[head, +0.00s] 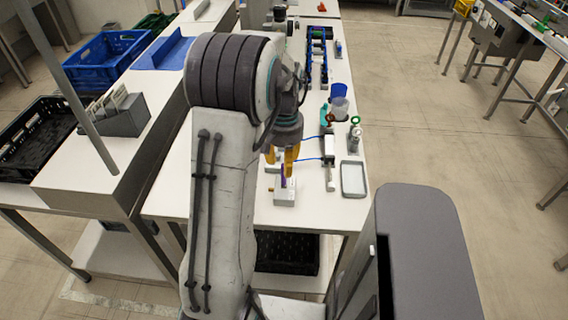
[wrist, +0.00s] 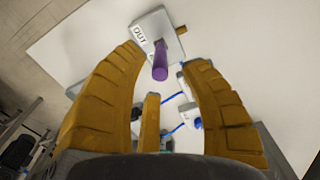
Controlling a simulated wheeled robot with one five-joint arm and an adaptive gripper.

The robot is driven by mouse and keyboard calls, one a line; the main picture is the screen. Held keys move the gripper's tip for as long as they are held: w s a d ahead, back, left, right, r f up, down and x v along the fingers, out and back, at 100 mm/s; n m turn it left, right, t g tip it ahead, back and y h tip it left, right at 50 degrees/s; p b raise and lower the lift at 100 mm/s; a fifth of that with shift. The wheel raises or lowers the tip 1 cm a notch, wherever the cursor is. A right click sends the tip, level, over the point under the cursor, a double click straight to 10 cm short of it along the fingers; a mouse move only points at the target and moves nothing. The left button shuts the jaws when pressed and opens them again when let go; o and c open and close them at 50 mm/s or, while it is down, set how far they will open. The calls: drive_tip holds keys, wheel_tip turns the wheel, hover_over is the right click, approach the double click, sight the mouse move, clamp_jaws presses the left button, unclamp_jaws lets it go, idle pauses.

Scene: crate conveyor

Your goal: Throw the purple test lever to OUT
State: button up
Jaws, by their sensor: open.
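The purple test lever (wrist: 160,60) stands up from a small grey-white block (wrist: 166,28) in the wrist view. A label reading OUT is on the block's left part, and the lever's base meets the block near the label. My gripper (wrist: 166,62) is open, with one yellow finger on each side of the lever and gaps between. In the head view my gripper (head: 281,158) is just above the lever (head: 284,175) and its block (head: 285,195), at the near part of the white table. My arm and fingers hide part of the lever there.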

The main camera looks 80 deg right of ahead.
sight(284, 176)
drive_tip(key=shift+f, duration=1.4)
drive_tip(key=shift+c, duration=0.3)
clamp_jaws()
